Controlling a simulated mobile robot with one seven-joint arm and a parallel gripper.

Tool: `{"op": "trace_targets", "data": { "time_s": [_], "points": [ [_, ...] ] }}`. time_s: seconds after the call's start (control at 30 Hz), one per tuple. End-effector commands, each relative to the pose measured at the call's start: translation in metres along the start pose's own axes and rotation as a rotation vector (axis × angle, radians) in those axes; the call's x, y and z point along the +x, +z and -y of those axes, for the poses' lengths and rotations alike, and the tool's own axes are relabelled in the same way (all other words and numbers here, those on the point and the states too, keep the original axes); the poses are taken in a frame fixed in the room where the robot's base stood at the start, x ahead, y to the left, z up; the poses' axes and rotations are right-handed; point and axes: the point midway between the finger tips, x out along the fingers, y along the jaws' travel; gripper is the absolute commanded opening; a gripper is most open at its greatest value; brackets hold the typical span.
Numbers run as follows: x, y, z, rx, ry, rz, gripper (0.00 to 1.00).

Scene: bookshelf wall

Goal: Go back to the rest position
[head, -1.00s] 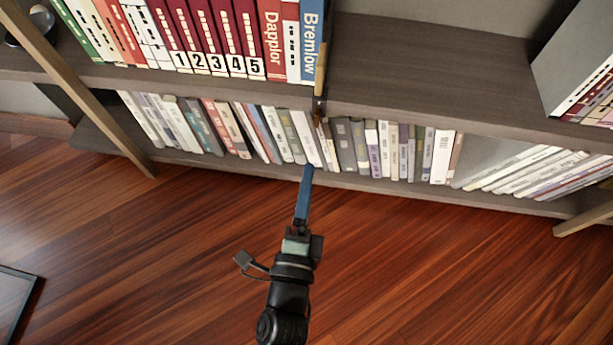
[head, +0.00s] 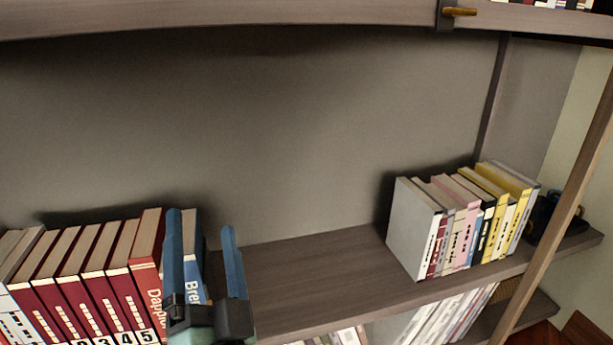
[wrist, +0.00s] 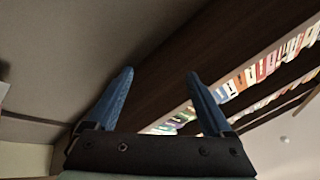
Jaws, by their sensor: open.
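My gripper (head: 203,245) shows at the lower left of the head view, its two blue fingers upright and spread apart with nothing between them. It is in front of the shelf, overlapping the blue "Bremlow" book (head: 191,262) and next to the red "Dapplor" book (head: 148,270). In the wrist view the fingers (wrist: 160,100) are also apart and empty, pointing toward a dark shelf board (wrist: 190,50). The head view does not show whether the fingers touch the books.
The shelf board (head: 310,280) is bare right of my gripper. A group of books (head: 415,230) stands at its right end, beside a dark object (head: 555,215). An upper shelf (head: 250,18) crosses above, and a slanted wooden post (head: 560,215) stands at the right.

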Motion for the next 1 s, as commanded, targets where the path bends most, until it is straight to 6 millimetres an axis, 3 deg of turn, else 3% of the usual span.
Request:
{"op": "trace_targets", "data": {
  "time_s": [0.03, 0.23, 0.4, 0.57, 0.77, 1.0],
  "points": [
    [0.019, -0.04, 0.028, -0.091, -0.026, -0.047, 0.85],
    [0.05, -0.165, 0.107, -0.479, -0.044, -0.214, 0.85],
    [0.048, -0.257, 0.165, -0.764, 0.002, -0.36, 0.85],
    [0.032, -0.331, 0.214, -0.991, 0.081, -0.495, 0.85],
    [0.06, -0.357, 0.245, -0.971, 0.076, -0.468, 0.85],
    [0.09, -0.403, 0.293, -0.967, 0.074, -0.467, 0.85]
  ]
}}
